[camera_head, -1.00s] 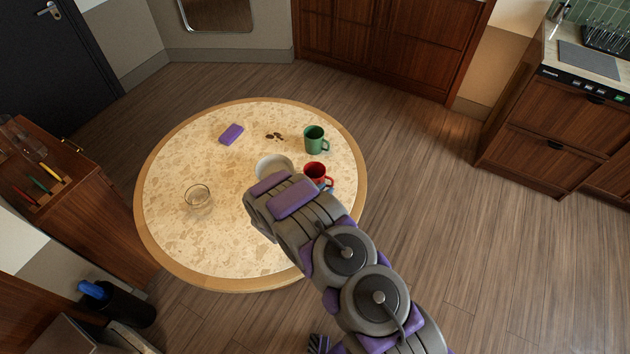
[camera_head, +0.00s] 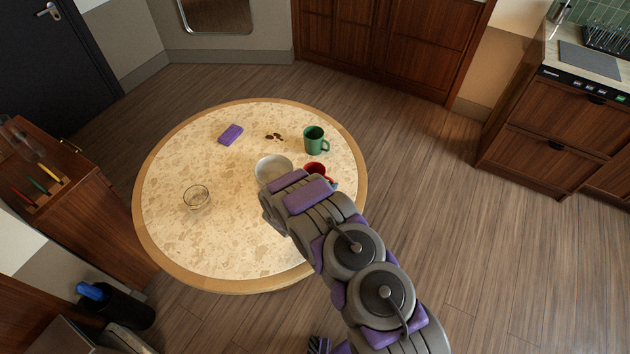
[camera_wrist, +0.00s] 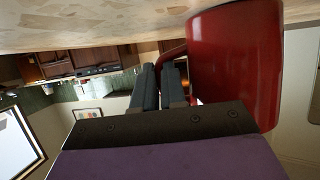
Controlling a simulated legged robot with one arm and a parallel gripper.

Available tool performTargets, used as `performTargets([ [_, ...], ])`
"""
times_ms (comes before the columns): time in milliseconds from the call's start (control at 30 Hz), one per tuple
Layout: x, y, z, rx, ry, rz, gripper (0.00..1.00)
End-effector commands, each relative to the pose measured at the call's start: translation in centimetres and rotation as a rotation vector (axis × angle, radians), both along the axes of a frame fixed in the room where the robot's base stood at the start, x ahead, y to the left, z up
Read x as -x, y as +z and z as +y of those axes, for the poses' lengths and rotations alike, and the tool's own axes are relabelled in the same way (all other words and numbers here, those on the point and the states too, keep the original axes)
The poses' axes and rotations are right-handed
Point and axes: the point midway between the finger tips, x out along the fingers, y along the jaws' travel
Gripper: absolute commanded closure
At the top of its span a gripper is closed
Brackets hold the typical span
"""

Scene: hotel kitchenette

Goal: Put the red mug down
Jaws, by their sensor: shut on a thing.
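The red mug (camera_head: 315,168) is near the right side of the round table, partly hidden by my arm in the head view. The mug (camera_wrist: 235,65) fills the right of the wrist view, which looks upside down, with the tabletop along its upper edge. My gripper (camera_wrist: 159,85) is shut on the mug's handle beside the mug's body. I cannot tell whether the mug's base touches the table. The round table (camera_head: 240,240) has a speckled top and a wooden rim.
A green mug (camera_head: 314,140) stands just behind the red mug. A white bowl (camera_head: 272,168) is close on its left. A glass (camera_head: 196,198), a purple block (camera_head: 231,134) and dark bits (camera_head: 275,137) lie farther off. The table's front is clear.

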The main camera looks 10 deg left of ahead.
Motion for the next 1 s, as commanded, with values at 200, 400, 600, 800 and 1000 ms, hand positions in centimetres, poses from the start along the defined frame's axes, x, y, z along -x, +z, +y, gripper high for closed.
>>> performTargets([
  [200, 0.0, 0.0, 0.0, 0.0, 0.001, 0.0, 1.0],
  [400, 0.0, 0.0, 0.0, 0.0, 0.001, 0.0, 1.0],
  [600, 0.0, 0.3, 0.0, 0.0, 0.001, -0.001, 1.0],
  [800, 0.0, 1.5, 0.0, 0.0, 0.001, -0.002, 1.0],
  [1000, -0.1, 4.2, 0.1, -0.001, 0.002, -0.005, 1.0],
])
